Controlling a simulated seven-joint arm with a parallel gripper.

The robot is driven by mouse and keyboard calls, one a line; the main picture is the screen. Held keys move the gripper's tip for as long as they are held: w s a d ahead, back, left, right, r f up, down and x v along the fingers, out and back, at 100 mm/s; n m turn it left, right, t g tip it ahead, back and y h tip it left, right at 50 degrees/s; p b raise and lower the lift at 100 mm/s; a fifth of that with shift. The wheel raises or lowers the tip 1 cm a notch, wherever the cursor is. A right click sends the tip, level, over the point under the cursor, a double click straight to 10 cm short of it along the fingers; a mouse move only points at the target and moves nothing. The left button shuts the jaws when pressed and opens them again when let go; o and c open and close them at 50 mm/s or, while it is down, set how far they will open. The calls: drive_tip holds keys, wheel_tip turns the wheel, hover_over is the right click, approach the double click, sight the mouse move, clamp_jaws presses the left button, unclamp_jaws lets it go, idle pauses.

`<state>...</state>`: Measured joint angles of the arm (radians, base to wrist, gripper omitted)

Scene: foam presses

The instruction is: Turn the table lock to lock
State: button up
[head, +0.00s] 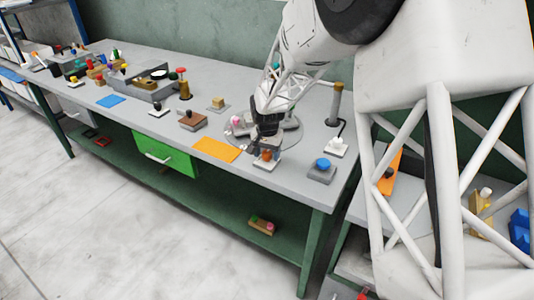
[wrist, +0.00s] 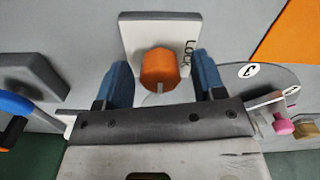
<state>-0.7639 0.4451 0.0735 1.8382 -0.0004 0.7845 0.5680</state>
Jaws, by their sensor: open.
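The table lock is a white plate (wrist: 133,32) marked "LOCK" with an orange knob (wrist: 160,68) on it, seen in the wrist view. In the head view the orange knob (head: 267,154) sits near the front edge of the workbench, on its white plate (head: 264,165). My gripper (wrist: 160,80) is open, with one blue fingertip on each side of the knob. A gap shows between each finger and the knob. In the head view my gripper (head: 267,145) is right over the lock and hides part of it.
A grey block with a blue button (head: 322,163) stands right of the lock. An orange mat (head: 216,149) lies to its left. A round numbered disc (wrist: 262,78) lies close by, with a pink knob (wrist: 283,126) beyond. A post (head: 335,103) stands behind.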

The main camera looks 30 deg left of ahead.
drive_tip(key=c, duration=0.9)
drive_tip(key=shift+n, duration=0.5)
drive_tip(key=n, duration=0.3)
drive_tip(key=shift+n, duration=0.3)
drive_tip(key=n, duration=0.4)
drive_tip(key=shift+n, duration=0.3)
drive_tip(key=n, duration=0.5)
drive_tip(key=shift+n, duration=1.9)
